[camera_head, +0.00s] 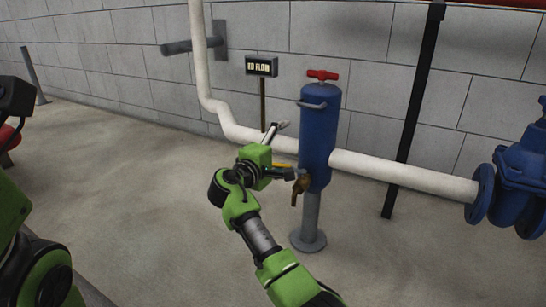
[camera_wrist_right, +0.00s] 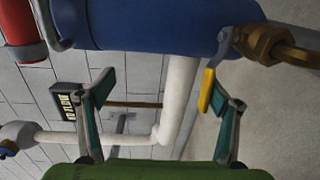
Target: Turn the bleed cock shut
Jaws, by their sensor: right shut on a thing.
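The bleed cock (camera_head: 300,187) is a brass fitting low on the front of a blue upright vessel (camera_head: 318,130), with its outlet pointing down. It also shows at the upper right in the right wrist view (camera_wrist_right: 262,42). Its lever has a yellow grip (camera_wrist_right: 207,90), which lies at the inner side of one finger in the wrist view. My right gripper (camera_head: 279,151) is at the lever, left of the vessel, and shut on it. The right gripper's fingers also show in the wrist view (camera_wrist_right: 160,90). My left gripper is not clearly seen.
A red handle (camera_head: 322,75) tops the vessel. A white pipe (camera_head: 405,178) runs right to a blue flanged valve (camera_head: 522,170). A "NO FLOW" sign (camera_head: 261,66) stands behind on a post. The floor (camera_head: 130,190) left of the vessel is clear.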

